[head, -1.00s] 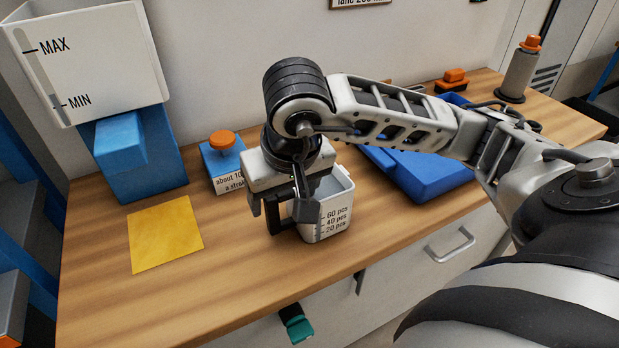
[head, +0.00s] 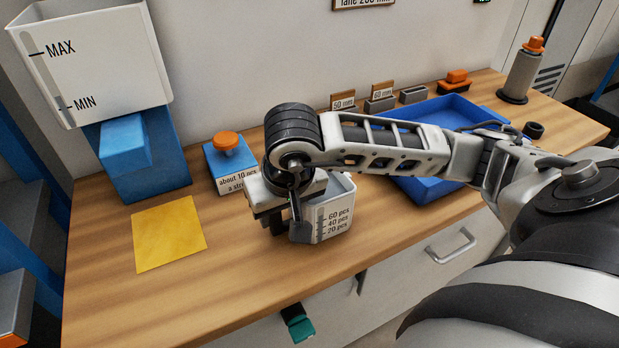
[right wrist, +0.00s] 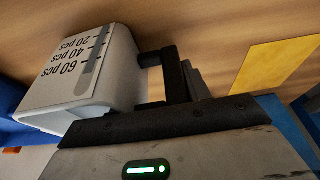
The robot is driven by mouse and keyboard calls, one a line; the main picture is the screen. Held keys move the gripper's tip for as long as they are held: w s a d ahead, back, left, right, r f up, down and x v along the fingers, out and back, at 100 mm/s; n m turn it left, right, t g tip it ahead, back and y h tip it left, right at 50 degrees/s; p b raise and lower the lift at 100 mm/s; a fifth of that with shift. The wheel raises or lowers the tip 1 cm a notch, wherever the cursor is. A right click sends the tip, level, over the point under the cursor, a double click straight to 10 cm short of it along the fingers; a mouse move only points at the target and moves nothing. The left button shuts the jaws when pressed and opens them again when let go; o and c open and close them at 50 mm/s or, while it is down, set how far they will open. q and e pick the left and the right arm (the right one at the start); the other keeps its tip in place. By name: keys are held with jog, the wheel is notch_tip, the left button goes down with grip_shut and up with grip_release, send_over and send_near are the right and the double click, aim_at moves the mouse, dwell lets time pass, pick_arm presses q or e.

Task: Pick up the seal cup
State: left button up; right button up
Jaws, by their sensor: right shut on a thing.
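The seal cup is the white cup (head: 333,212) with the marks 60, 40 and 20 pcs, upright at the front middle of the wooden worktop. My right gripper (head: 284,222) is low at the cup's left side, partly covering it. In the right wrist view the cup (right wrist: 85,70) shows at the left, and the dark fingers (right wrist: 172,78) are shut on its handle (right wrist: 150,60). The cup looks to be still on the worktop. My left gripper is not in view.
A yellow sheet (head: 168,234) lies left of the cup. A blue dispenser with an orange knob (head: 226,145) stands behind it. A white MAX/MIN bin (head: 95,65) on a blue stand is back left. A blue tray (head: 428,190) is at the right, under my arm.

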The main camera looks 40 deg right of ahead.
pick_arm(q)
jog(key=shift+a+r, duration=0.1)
pick_arm(e)
jog(key=shift+w+r, duration=0.1)
jog(key=shift+r, duration=0.25)
